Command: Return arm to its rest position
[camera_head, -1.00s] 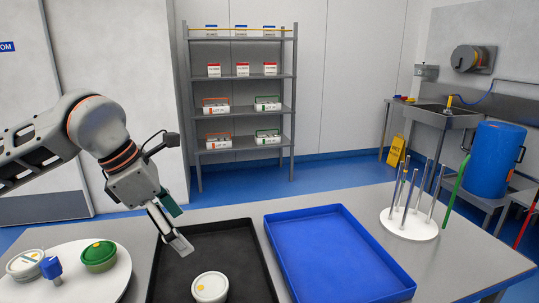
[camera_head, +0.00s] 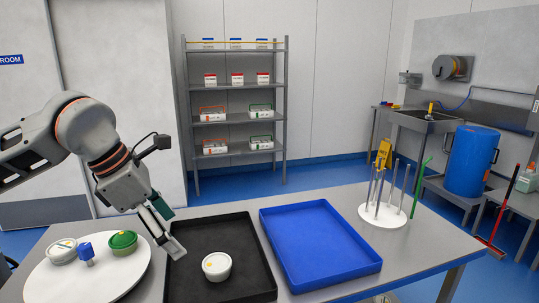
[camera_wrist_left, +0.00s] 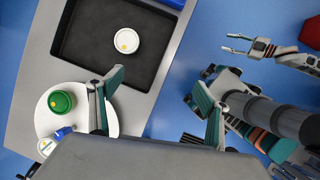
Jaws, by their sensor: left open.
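My left gripper (camera_head: 168,230) is open and empty. In the head view it hangs over the left rim of the black tray (camera_head: 262,247). In the left wrist view its two fingers (camera_wrist_left: 158,90) stand wide apart with nothing between them. A white tub with a yellow dot (camera_head: 216,266) sits in the black tray, apart from the gripper; it also shows in the left wrist view (camera_wrist_left: 127,40). My right gripper (camera_wrist_left: 238,44) shows at the upper right of the left wrist view, with its fingers apart and empty. It is not in the head view.
A round white board (camera_head: 85,284) at the left bears a green tub (camera_head: 123,243), a white tub (camera_head: 62,252) and a blue object (camera_head: 86,253). A blue tray (camera_head: 325,247) is empty. A white peg stand (camera_head: 383,217) stands farther right. A shelf (camera_head: 235,97) is behind.

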